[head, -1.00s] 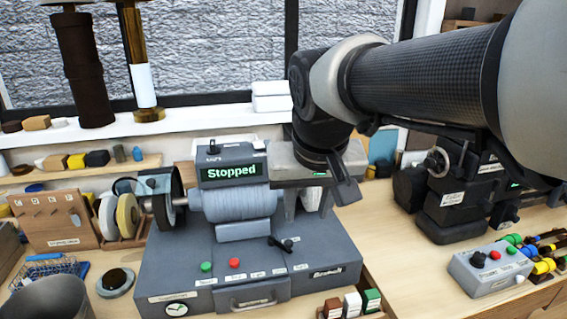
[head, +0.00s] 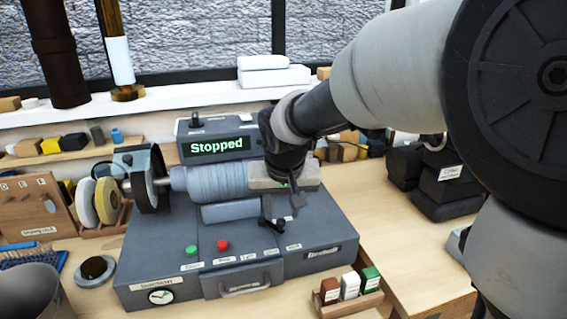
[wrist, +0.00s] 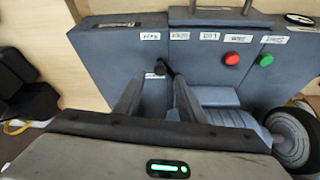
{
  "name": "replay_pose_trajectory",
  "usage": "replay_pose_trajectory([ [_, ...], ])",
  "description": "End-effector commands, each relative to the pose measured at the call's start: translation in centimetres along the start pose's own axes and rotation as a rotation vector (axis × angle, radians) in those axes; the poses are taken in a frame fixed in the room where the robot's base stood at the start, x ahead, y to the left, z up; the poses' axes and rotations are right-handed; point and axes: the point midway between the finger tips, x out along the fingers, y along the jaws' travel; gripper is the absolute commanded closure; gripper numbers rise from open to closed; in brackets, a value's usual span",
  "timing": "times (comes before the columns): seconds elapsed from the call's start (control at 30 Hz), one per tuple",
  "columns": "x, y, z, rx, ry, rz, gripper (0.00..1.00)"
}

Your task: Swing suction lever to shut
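The suction lever (head: 274,222) is a small black handle on the sloped front top of the grey machine (head: 270,262), near its right part. Small labels lie around it, too small to read surely. In the wrist view the black lever (wrist: 162,69) shows just beyond and between my fingertips. My gripper (head: 283,207) is low over the machine, right at the lever. It also shows in the wrist view (wrist: 158,84), its two dark fingers apart with nothing clasped between them. I cannot tell whether a finger touches the lever. The fingers partly cover the lever in the head view.
The machine's display (head: 216,146) reads "Stopped". Green (head: 191,251) and red (head: 222,245) buttons sit left of the lever. A grey roller (head: 212,182) lies behind. A wooden rack with brown, white and green blocks (head: 349,286) stands at the front right.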

Motion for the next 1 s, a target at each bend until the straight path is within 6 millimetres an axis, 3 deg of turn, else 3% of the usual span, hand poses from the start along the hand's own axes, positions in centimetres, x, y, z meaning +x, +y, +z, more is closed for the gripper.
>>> replay_pose_trajectory([
  [0.1, 2.1, 0.0, 0.1, -0.001, -0.004, 0.001, 0.64],
  [0.23, 3.4, 0.0, 0.1, -0.001, -0.002, 0.000, 0.64],
  [0.6, 3.9, 0.0, 0.0, 0.000, 0.001, 0.000, 0.64],
  [0.67, 3.9, 0.0, 0.0, 0.000, 0.001, 0.000, 0.70],
  [0.83, 3.9, 0.0, 0.0, 0.000, 0.000, 0.000, 0.99],
  [1.0, 3.9, 0.0, 0.0, 0.000, 0.000, 0.000, 1.00],
])
